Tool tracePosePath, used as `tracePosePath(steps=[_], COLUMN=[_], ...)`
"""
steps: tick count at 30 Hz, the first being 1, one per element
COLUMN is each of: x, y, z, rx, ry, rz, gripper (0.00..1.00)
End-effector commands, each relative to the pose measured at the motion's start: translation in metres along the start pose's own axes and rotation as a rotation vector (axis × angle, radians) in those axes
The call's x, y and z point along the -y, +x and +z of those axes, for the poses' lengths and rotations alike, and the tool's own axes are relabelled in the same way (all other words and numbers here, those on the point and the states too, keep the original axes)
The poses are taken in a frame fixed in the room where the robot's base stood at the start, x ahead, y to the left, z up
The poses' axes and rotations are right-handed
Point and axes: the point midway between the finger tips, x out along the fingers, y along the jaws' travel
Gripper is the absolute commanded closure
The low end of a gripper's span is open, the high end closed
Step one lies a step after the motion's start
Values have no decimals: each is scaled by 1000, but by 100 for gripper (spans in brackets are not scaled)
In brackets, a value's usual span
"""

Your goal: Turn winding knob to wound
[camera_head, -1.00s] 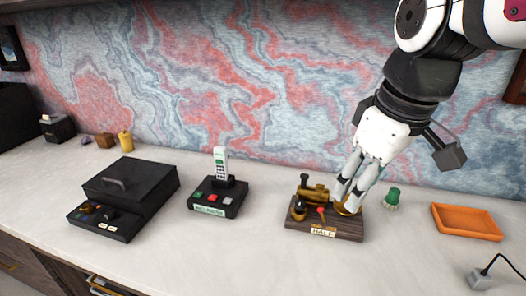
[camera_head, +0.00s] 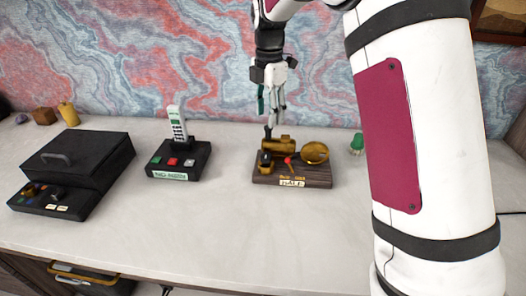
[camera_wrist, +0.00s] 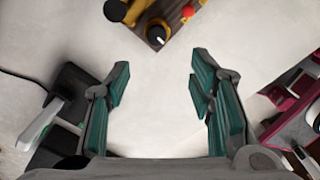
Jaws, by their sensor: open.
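The brass device on a wooden base (camera_head: 318,182) stands on the desk in the head view, with a label that seems to read "HALF". It carries a brass cylinder (camera_head: 284,144), a round brass disc (camera_head: 315,153), a small red-tipped part and a dark knob-like part (camera_head: 265,161). Which part is the winding knob I cannot tell for sure. My gripper (camera_head: 271,116) is above and behind the device's left half, fingers pointing down. In the wrist view my gripper (camera_wrist: 158,72) is open and empty over bare desk, apart from the device's base (camera_wrist: 172,14) at the top edge.
A phone on a black button base (camera_head: 180,160) stands left of the device. A black box with a handle (camera_head: 75,165) is further left. A small green object (camera_head: 357,144) is right of the device. My own arm covers the right side. The desk front is clear.

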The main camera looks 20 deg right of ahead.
Motion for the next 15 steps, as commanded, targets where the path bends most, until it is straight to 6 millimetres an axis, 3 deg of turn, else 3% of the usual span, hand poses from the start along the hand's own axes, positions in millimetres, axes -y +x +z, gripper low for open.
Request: tracePosePath(steps=[8,15], x=[-8,-7], y=[21,64], z=[2,1], rx=[-2,-2], ry=[-53,-52], rz=[-11,-13], gripper=[51,51])
